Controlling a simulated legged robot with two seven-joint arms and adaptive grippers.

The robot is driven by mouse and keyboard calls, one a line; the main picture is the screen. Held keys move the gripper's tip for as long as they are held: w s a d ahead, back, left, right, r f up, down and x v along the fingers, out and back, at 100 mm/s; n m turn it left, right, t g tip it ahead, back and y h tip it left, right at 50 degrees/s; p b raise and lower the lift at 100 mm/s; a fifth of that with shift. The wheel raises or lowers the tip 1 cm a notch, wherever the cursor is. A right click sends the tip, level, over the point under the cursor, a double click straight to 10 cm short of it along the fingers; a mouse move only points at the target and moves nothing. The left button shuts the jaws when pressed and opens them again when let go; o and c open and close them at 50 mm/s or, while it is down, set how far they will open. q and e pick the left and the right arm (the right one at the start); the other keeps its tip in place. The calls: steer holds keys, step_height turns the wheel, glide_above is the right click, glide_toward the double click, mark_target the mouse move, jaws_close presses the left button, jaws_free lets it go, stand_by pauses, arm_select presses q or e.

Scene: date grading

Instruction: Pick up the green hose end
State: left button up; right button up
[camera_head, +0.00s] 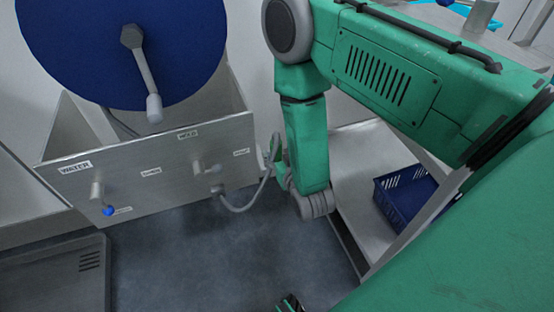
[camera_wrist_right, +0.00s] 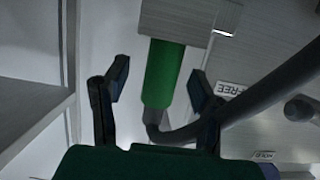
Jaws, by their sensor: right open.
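The green hose end (camera_wrist_right: 163,76) hangs below a grey metal block (camera_wrist_right: 175,20) in the right wrist view. Its grey hose (camera_wrist_right: 262,95) bends off from its lower end to the right. My right gripper (camera_wrist_right: 160,83) is open, with one dark finger on each side of the green piece and a gap to both. In the head view the hose end (camera_head: 275,148) shows small beside the steel panel, left of my green forearm, which hides most of the right gripper (camera_head: 284,173). I cannot make out my left gripper.
The steel panel (camera_head: 140,170) carries labels, a blue-tipped tap and a knob. A large blue disc (camera_head: 90,60) with a crank stands above it. A blue basket (camera_head: 385,205) sits on a shelf at right. A grey tray (camera_head: 50,275) lies at lower left. The middle floor is clear.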

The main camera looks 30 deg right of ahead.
steer(key=shift+w+a+f, duration=0.15)
steer(key=shift+w+a, duration=0.05)
steer(key=shift+w, duration=0.7)
steer(key=shift+d, duration=0.25)
steer(key=shift+c, duration=0.4)
steer(key=shift+d+f, duration=0.15)
steer(key=shift+d, duration=0.05)
jaws_close()
steer(key=shift+a, duration=0.2)
